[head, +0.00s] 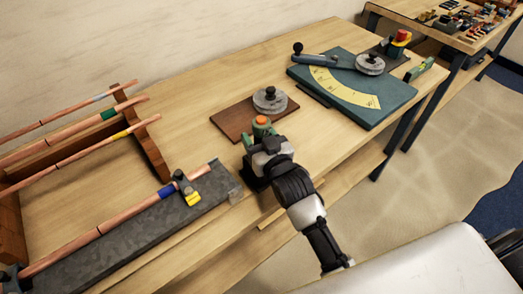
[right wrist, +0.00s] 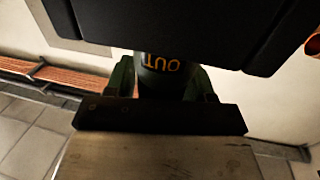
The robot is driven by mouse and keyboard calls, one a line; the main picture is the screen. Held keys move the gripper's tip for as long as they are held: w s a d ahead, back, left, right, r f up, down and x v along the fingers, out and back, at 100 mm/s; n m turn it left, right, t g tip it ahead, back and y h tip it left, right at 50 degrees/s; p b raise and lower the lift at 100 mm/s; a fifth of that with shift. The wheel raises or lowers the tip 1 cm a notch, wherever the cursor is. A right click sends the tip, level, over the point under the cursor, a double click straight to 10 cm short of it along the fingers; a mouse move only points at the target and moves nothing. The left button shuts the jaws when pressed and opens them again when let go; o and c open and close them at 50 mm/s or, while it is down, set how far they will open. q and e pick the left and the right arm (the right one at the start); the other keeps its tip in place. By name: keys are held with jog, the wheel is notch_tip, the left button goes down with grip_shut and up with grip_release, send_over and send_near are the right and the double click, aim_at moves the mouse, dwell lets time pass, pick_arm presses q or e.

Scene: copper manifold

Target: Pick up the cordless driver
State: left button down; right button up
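A green tool with an orange top, which looks like the cordless driver (head: 261,124), stands near the front edge of the bench. My right gripper (head: 266,147) is right at it, on the near side, and covers its lower part. My left gripper is not in view.
On the bench (head: 215,90), a brown board (head: 232,122) with a round grey weight (head: 270,99) lies just behind the tool. A teal plate (head: 390,107) with a yellow scale is at right. A rack (head: 147,150) with copper pipes and a grey slab (head: 130,238) are at left.

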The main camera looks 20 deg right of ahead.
jog(key=c, duration=0.8)
jog(key=shift+o, duration=0.2)
jog(key=shift+w+r, duration=0.1)
notch_tip(320, 180, up, 11)
jog(key=shift+f, duration=0.15)
notch_tip(320, 180, up, 8)
jog(key=p, duration=0.9)
